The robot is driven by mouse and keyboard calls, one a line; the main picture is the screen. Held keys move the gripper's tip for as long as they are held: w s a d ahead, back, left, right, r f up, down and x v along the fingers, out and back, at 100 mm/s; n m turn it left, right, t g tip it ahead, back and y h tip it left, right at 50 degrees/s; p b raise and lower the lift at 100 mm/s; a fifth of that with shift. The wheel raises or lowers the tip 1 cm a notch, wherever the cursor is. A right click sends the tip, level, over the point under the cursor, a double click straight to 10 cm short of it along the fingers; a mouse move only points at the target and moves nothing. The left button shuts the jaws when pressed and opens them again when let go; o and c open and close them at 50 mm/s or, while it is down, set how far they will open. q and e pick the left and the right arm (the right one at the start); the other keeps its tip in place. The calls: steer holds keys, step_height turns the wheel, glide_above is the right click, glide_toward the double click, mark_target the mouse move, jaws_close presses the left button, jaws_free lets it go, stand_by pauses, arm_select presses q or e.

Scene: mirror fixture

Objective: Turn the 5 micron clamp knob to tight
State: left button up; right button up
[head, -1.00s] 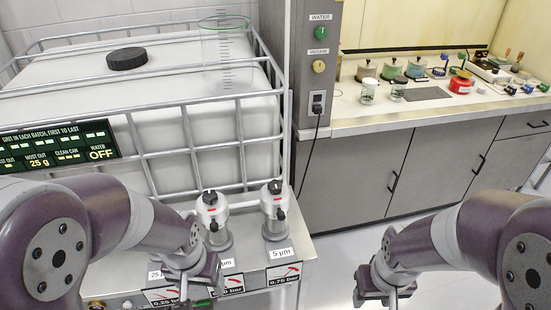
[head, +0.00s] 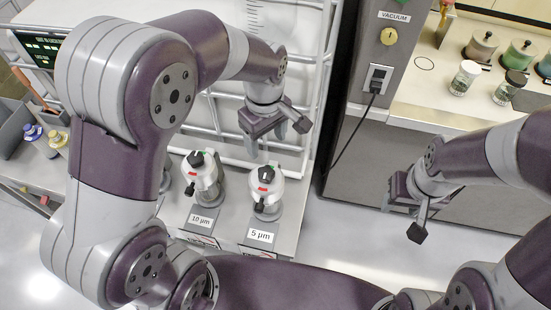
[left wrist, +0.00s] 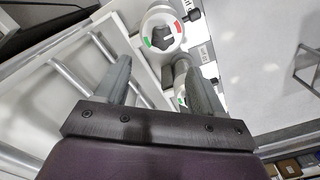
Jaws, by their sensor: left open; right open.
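The 5 µm housing (head: 267,190) stands on the bench edge behind its 5 µm label (head: 260,236). It has a white cap with a black clamp knob (head: 266,173) and a red mark on its near side. My left gripper (head: 277,138) is open and empty, above and just behind this knob, apart from it. In the left wrist view the 5 µm knob (left wrist: 161,36) appears beyond the open fingers, on a white ring with red and green marks. My right gripper (head: 403,218) is open and empty over the floor at right, far from the housing.
The 10 µm housing (head: 201,178) stands close to the left of the 5 µm one. The white cage bars (head: 225,112) rise behind both. A grey cabinet with a vacuum knob (head: 388,36) is at right. Jars (head: 464,77) stand on the counter.

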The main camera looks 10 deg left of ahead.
mark_target(266, 172)
arm_select(q)
step_height(266, 172, down, 8)
steer(key=shift+f+p, duration=0.25)
steer(key=shift+p, duration=0.5)
steer(key=f, duration=0.3)
steer(key=shift+s+a, duration=0.15)
steer(key=shift+a, duration=0.05)
steer(key=shift+s+a+f, duration=0.1)
steer(key=shift+s+f, duration=0.05)
steer(key=shift+f, duration=0.35)
steer(key=c, duration=1.1)
arm_select(e)
step_height(266, 172, up, 2)
steer(key=shift+s+a, duration=0.15)
